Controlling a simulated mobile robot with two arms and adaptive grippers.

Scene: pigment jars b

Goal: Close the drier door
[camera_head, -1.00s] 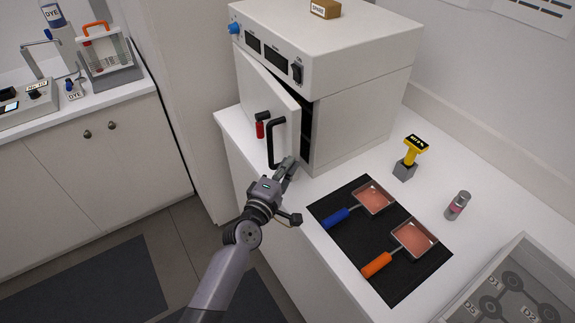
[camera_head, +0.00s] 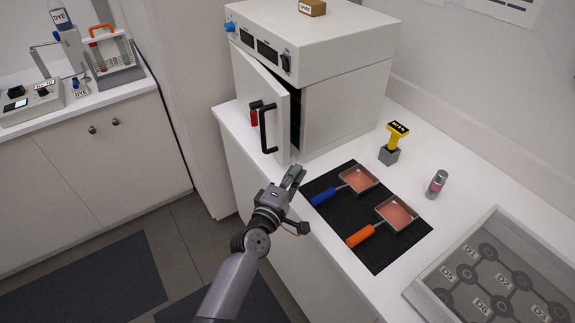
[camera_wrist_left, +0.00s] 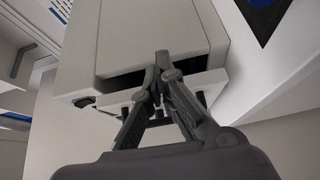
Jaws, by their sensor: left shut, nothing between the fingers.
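The drier (camera_head: 345,95) is a white box on the counter with a dark control panel at its top front. Its door (camera_head: 262,100) stands ajar, with a dark gap along its right edge. The door carries a black handle (camera_head: 268,130) and a red latch piece (camera_head: 254,117). My left gripper (camera_head: 296,172) is shut and empty, just in front of and below the door's free edge; whether it touches the door is unclear. In the left wrist view the closed fingertips (camera_wrist_left: 162,58) point at the drier's open gap (camera_wrist_left: 130,80). My right gripper is not seen.
A black mat (camera_head: 373,246) holds two pans with blue and orange handles, close right of my left gripper. A yellow-handled stamp (camera_head: 393,145), a small jar (camera_head: 436,185) and a grey tray (camera_head: 490,235) stand farther right. A box (camera_head: 312,7) sits on the drier.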

